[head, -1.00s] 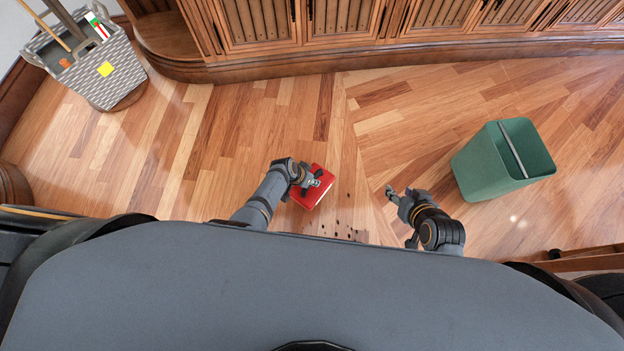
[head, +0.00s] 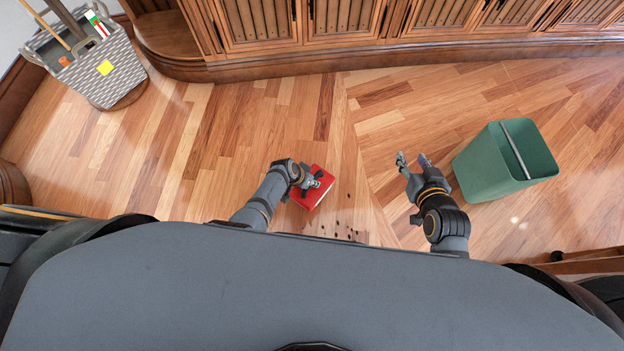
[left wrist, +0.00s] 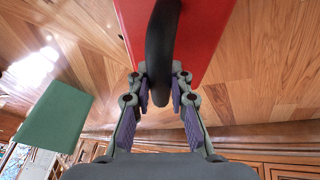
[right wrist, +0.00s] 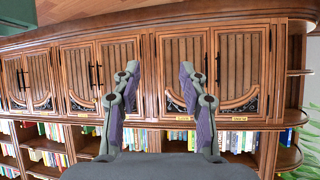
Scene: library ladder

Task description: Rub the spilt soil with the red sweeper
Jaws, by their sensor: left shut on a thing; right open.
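The red sweeper (head: 318,197) is at the middle of the head view, on or just above the floor; I cannot tell which. My left gripper (head: 312,181) is shut on its dark curved handle, which shows close up in the left wrist view (left wrist: 160,45). The spilt soil (head: 350,233) is several small dark specks on the floor, right of the sweeper and towards my body. Some of it may be hidden by my body's front edge. My right gripper (head: 412,160) is open and empty, right of the soil and above the floor.
A green bin (head: 480,172) stands on the right, close to my right gripper. A grey patterned basket (head: 110,80) with long handles stands at the far left. Wooden cabinets (head: 340,30) line the back. The floor between is clear.

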